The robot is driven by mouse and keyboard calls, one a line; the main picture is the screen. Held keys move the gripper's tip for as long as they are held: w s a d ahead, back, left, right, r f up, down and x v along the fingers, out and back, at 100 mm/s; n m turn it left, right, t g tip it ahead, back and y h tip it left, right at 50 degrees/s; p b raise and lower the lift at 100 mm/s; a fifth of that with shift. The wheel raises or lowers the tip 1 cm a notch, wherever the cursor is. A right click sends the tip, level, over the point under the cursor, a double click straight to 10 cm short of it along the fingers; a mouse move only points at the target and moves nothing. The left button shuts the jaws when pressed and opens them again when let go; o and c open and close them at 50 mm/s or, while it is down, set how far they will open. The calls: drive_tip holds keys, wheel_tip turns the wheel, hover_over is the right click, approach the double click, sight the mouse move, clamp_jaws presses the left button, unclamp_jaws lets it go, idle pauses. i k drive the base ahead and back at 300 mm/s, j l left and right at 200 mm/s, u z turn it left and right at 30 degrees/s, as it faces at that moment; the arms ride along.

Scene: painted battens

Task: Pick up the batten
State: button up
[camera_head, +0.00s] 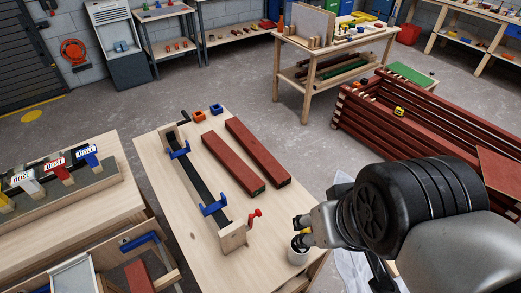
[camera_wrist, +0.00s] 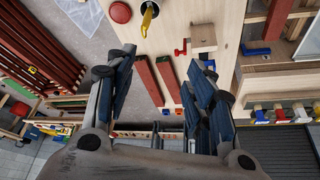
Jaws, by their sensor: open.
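Two red-brown battens lie side by side, a little apart, flat on the pale wooden workbench (camera_head: 185,245). The right batten (camera_head: 258,152) and the left batten (camera_head: 231,165) both have dark near ends in the head view. In the wrist view the two battens (camera_wrist: 150,82) (camera_wrist: 170,80) show between my fingers, seen from above. My gripper (camera_head: 300,231) is open and empty, above the near right edge of the bench, apart from the battens. In the wrist view its fingers (camera_wrist: 160,62) are wide apart.
A clamp jig with a black bar (camera_head: 197,178) and blue stops lies left of the battens. Orange and blue blocks (camera_head: 208,112) sit at the far end. A red-brown batten stack (camera_head: 400,125) stands to the right.

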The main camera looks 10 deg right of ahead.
sight(278, 175)
drive_tip(key=i+l+u, duration=0.15)
drive_tip(key=l, duration=0.3)
drive_tip(key=i+l+u, duration=0.15)
drive_tip(key=l, duration=0.35)
drive_tip(key=i+l+u, duration=0.15)
drive_tip(key=l, duration=0.35)
drive_tip(key=i+l+u, duration=0.15)
drive_tip(key=l, duration=0.35)
drive_tip(key=i+l+u, duration=0.15)
drive_tip(key=l, duration=0.4)
drive_tip(key=i+l+u, duration=0.1)
drive_tip(key=i, duration=0.3)
drive_tip(key=i+l+u, duration=0.1)
drive_tip(key=i, duration=0.3)
drive_tip(key=i+l+u, duration=0.1)
drive_tip(key=i+l, duration=0.15)
drive_tip(key=i, duration=0.15)
